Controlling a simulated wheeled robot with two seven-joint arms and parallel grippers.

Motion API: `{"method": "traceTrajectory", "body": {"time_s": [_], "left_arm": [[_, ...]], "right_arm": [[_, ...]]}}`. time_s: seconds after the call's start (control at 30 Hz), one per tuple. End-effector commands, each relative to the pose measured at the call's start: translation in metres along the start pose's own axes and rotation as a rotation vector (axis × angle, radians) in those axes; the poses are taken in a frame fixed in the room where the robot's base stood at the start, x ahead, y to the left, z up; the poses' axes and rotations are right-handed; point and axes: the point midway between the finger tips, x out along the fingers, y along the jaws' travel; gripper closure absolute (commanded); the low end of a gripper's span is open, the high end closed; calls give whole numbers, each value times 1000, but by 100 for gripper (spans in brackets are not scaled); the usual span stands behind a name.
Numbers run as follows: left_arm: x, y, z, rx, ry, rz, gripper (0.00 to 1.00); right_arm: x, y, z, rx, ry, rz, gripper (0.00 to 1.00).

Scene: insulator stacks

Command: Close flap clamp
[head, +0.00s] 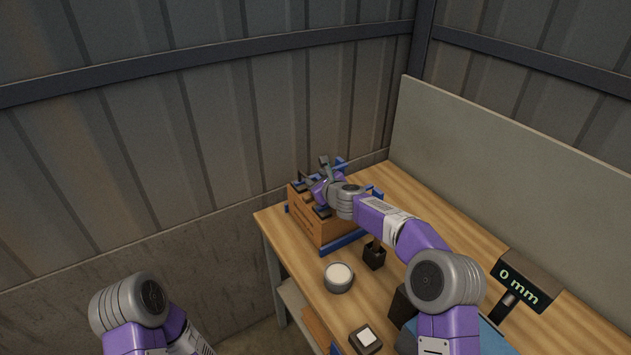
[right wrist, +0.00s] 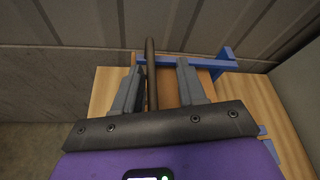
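A brown wooden crate (head: 308,220) sits in a blue frame (head: 345,243) at the far left end of the table. The frame's blue bar also shows in the right wrist view (right wrist: 188,61). My right gripper (head: 320,174) is over the crate and covers much of its top. In the right wrist view its two grey fingers are apart (right wrist: 159,74). A dark upright rod (right wrist: 151,68) shows between them, close to the left finger; I cannot tell whether they touch. I cannot make out the flap clamp clearly or tell whether the rod belongs to it. My left gripper is out of view.
A round grey pot with a pale top (head: 339,277) and a small dark holder (head: 374,256) stand in front of the crate. A small box with a white top (head: 366,339) is nearer. A display reading 0 mm (head: 519,287) stands at the right. A grey panel (head: 500,180) backs the table.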

Motion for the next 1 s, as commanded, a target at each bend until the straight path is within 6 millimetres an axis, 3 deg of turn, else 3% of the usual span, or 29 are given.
{"method": "traceTrajectory", "body": {"time_s": [0.1, 0.43, 1.0], "left_arm": [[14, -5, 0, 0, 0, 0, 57], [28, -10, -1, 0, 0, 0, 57], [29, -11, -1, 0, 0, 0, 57]], "right_arm": [[-16, -2, -4, -3, 0, -8, 62], [-56, -1, -1, -3, 0, -4, 62], [-64, 1, 0, -3, 1, -1, 62]]}}
